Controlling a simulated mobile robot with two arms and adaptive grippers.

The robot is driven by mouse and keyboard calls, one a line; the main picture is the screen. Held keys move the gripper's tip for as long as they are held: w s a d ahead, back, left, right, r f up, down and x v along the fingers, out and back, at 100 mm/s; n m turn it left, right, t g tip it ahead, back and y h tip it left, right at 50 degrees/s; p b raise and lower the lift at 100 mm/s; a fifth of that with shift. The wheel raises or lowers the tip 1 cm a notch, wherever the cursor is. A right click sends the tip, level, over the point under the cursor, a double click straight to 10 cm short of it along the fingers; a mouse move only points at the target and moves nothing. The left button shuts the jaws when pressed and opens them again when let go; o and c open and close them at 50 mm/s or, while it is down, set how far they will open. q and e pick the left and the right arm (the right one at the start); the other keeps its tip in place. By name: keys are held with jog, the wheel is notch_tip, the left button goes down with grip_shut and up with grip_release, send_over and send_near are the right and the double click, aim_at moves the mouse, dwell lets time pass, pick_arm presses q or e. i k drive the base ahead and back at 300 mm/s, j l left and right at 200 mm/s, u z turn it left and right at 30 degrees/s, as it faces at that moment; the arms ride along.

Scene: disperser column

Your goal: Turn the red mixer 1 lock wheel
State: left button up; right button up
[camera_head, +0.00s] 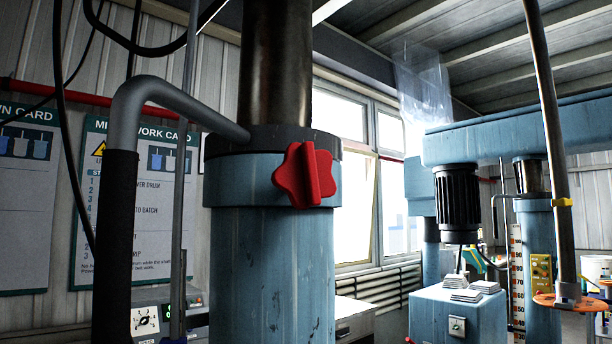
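The red lock wheel (296,176) is a lobed knob with a raised flat bar across its face. The bar stands close to upright. Nothing touches the wheel. Neither of my grippers shows in this view.
A grey bent handle with a black grip (117,235) stands left of the column. A thin vertical rod (190,120) runs between them. A second blue mixer with a black motor (457,200) stands at the right. Work cards (140,200) hang on the left wall.

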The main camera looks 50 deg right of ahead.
aim_at(304, 174)
jog(key=j+z, duration=0.1)
jog(key=j, duration=0.15)
jog(key=k+j+z, duration=0.5)
jog(key=k+j, duration=0.2)
jog(key=k, duration=0.1)
